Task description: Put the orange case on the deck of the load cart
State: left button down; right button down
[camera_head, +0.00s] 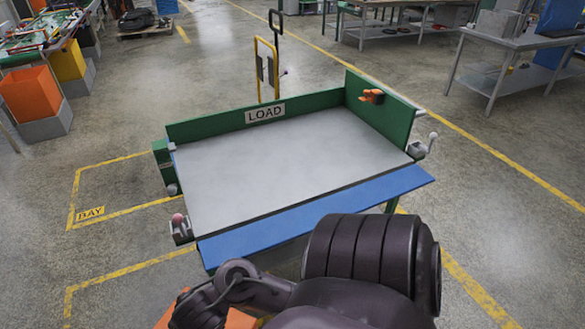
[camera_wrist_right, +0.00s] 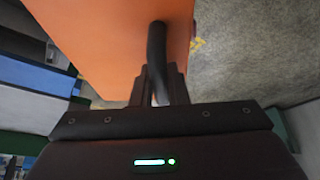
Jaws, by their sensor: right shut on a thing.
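The load cart has a grey deck (camera_head: 285,165), bare of any objects. A green back wall carries a LOAD sign (camera_head: 265,113), and another green wall (camera_head: 382,112) stands on the right. A blue flap (camera_head: 320,215) runs along the near edge. The orange case (camera_head: 240,320) shows only partly at the bottom of the head view, under my right arm and in front of the cart's near left corner. In the right wrist view the case (camera_wrist_right: 105,40) hangs by its black handle between the fingers of my right gripper (camera_wrist_right: 160,85). My left gripper is not in view.
A small orange clamp (camera_head: 372,96) sits on the right wall. Knobs stick out at the cart's corners. A yellow-framed cart handle (camera_head: 266,70) rises behind. Orange and yellow bins stand at far left, workbenches (camera_head: 515,55) at upper right. The floor to the left is clear.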

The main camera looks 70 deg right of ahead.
aim_at(307, 156)
jog(key=k+l+z, duration=0.45)
jog(key=l, duration=0.3)
jog(key=l+z, duration=0.25)
jog(key=l, duration=0.15)
jog(key=k+l+z, duration=0.2)
jog(key=l, duration=0.3)
jog(key=i+j, duration=0.05)
jog(key=i, duration=0.05)
